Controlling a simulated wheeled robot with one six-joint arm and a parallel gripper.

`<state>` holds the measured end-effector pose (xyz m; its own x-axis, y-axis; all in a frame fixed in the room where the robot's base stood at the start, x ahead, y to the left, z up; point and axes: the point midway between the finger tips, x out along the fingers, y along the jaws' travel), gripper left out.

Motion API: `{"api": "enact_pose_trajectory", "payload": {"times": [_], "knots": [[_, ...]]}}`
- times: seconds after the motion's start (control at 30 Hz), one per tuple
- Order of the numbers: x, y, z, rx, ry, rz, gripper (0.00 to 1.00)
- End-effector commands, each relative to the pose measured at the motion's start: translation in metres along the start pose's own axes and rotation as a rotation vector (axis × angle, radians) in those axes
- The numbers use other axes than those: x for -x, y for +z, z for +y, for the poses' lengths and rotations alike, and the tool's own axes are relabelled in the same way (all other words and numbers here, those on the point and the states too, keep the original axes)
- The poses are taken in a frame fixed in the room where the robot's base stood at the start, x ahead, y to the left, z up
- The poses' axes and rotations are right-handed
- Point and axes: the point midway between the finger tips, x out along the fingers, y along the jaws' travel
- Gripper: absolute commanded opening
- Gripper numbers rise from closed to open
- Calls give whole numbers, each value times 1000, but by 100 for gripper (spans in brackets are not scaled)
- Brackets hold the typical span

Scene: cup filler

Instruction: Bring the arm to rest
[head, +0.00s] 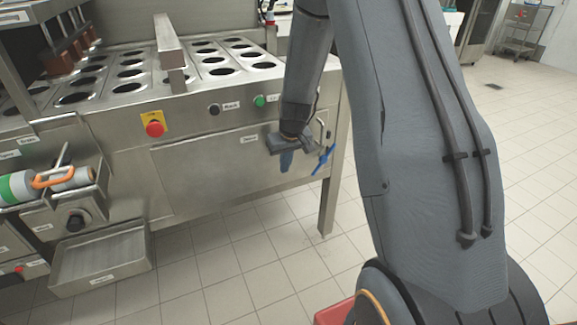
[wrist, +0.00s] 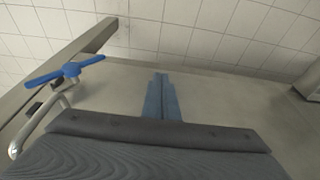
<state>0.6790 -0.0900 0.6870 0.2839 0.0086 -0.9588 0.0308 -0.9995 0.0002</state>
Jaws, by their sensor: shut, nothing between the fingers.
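My gripper (head: 286,160) hangs pointing down in front of the right part of the cup filler's steel front panel (head: 205,160). In the wrist view my gripper (wrist: 162,82) shows its blue fingers together, with nothing between them. My arm comes down from the top of the head view and fills much of its right side. A blue handle (head: 325,160) is just right of my gripper; it also shows at the left of the wrist view (wrist: 70,70). I cannot tell the exact gap between my gripper and the panel.
A red stop button (head: 155,129) and a green button (head: 260,101) sit on the panel's upper edge. A steel leg (head: 328,203) stands at the machine's right end. A steel tray (head: 103,263) juts out low at left.

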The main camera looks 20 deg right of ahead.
Motion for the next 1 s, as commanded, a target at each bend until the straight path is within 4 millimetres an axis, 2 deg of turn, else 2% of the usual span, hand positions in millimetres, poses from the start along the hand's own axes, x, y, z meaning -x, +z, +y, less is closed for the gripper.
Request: {"api": "enact_pose_trajectory", "payload": {"times": [0.37, 0.5, 0.57, 0.67, 0.8, 1.0], "knots": [[0, 0, 0, 0, 0, 0, 0], [12, 5, -5, -1, -4, -7, 0], [28, 11, -12, -1, -9, -16, 0], [65, 31, -30, -3, -21, -46, 0], [128, 74, -57, -9, -33, -104, 0], [206, 147, -85, -21, -30, -189, 0]]}}
